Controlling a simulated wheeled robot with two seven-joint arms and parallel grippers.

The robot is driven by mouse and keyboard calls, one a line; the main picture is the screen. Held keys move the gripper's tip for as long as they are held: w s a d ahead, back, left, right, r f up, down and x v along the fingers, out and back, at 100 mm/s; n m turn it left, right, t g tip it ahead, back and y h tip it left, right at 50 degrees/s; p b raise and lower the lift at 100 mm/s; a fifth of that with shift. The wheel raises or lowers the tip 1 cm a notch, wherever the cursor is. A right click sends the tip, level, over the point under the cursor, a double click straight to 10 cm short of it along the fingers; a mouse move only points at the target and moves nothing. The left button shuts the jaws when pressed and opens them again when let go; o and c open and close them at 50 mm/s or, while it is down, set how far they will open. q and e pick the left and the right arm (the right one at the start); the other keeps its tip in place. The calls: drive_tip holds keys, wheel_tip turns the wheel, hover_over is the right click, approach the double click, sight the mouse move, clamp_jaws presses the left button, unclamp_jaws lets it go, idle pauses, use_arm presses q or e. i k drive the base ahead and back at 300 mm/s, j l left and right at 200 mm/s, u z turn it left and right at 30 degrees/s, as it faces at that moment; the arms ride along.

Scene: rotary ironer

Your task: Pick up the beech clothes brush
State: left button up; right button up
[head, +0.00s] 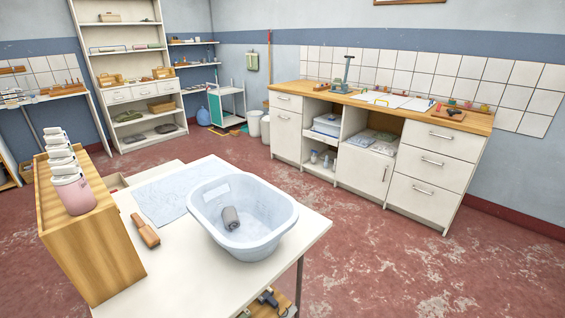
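A brown wooden brush (146,232), which looks like the beech clothes brush, lies on the white table (180,278). It lies between the wooden box-like stand on the left and the pale blue basin on the right, touching neither. Its narrow end points toward the back left and its wider end toward the front right. Its bristles cannot be made out. Neither of my grippers shows in the head view.
The pale blue basin (262,242) holds a grey-brown roll (231,218). A light blue cloth (170,192) lies behind the brush. The wooden stand (95,255) bears a pink container (74,195) and several white pieces. A cabinet counter (470,121) stands at the back.

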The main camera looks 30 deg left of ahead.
sight(149, 235)
drive_tip(key=u, duration=2)
